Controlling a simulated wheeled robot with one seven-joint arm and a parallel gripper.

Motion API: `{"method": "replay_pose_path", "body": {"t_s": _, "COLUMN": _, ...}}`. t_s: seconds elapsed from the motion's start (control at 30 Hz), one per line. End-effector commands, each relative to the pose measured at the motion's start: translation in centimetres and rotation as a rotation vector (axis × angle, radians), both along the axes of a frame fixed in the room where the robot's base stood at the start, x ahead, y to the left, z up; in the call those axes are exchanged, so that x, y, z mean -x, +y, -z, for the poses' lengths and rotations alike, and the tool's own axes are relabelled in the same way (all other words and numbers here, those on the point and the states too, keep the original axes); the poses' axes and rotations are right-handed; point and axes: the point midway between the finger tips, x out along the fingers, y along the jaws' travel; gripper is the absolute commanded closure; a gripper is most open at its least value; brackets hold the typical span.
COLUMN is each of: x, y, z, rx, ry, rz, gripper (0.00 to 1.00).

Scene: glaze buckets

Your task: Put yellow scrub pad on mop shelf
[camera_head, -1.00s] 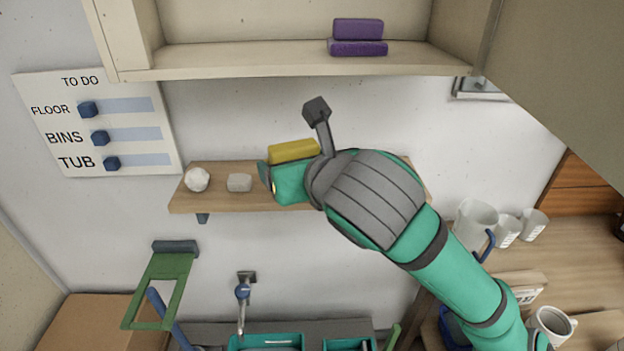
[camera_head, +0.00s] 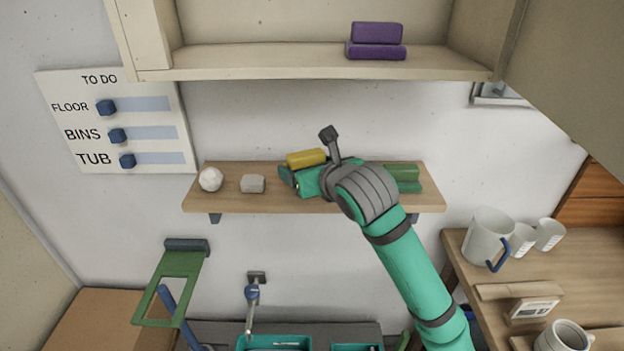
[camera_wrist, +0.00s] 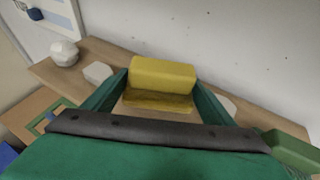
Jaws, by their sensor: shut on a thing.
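The yellow scrub pad (camera_head: 306,158) is in my gripper (camera_head: 298,178), over the wooden wall shelf (camera_head: 230,200). In the wrist view the pad (camera_wrist: 163,75) sits between the two green fingers (camera_wrist: 160,98), a bright block above a darker yellow layer. The gripper is shut on it. I cannot tell whether the pad's underside touches the shelf. No label shows which shelf is the mop shelf; the upper cabinet shelf (camera_head: 240,66) is above the wooden one.
On the wooden shelf, a white faceted ball (camera_head: 210,179) and a grey block (camera_head: 253,184) are left of my gripper, and a green pad (camera_head: 403,177) is right. A purple pad (camera_head: 376,40) is on the upper shelf. A jug (camera_head: 487,238) stands on the right counter.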

Motion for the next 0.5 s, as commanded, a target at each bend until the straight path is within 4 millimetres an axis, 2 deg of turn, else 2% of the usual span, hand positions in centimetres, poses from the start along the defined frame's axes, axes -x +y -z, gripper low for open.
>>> {"method": "replay_pose_path", "body": {"t_s": 0.2, "x": -1.1, "y": -0.1, "z": 1.3, "rx": -0.001, "ry": 0.000, "rz": 0.004, "gripper": 0.45}}
{"method": "replay_pose_path", "body": {"t_s": 0.4, "x": -0.9, "y": -0.7, "z": 3.8, "rx": -0.002, "ry": 0.001, "rz": 0.012, "gripper": 0.45}}
{"method": "replay_pose_path", "body": {"t_s": 0.5, "x": -0.9, "y": -0.8, "z": 4.1, "rx": 0.000, "ry": -0.001, "rz": 0.013, "gripper": 0.45}}
